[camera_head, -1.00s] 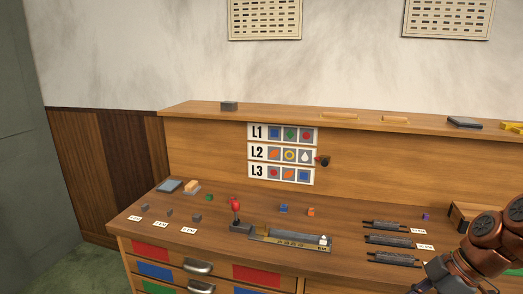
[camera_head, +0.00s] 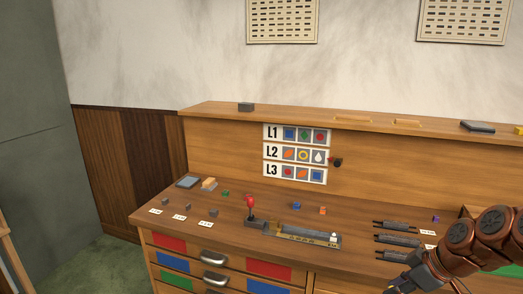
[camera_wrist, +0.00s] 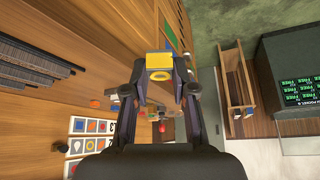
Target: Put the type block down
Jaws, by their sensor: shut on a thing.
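The type block (camera_wrist: 158,62), yellow with a ring mark on its near face, is in my gripper (camera_wrist: 160,92) in the wrist view. Both fingers are shut on its sides, and it is held in front of the wrist camera. I cannot tell how high the block is above any surface.
A red-knobbed lever (camera_head: 250,207) stands left of the tray. Small blue (camera_head: 297,205) and orange (camera_head: 322,210) blocks lie behind it. Dark metal bars (camera_head: 395,239) lie to the right, near my arm. Small grey blocks with labels sit at left. A sign board (camera_head: 296,154) shows L1 to L3.

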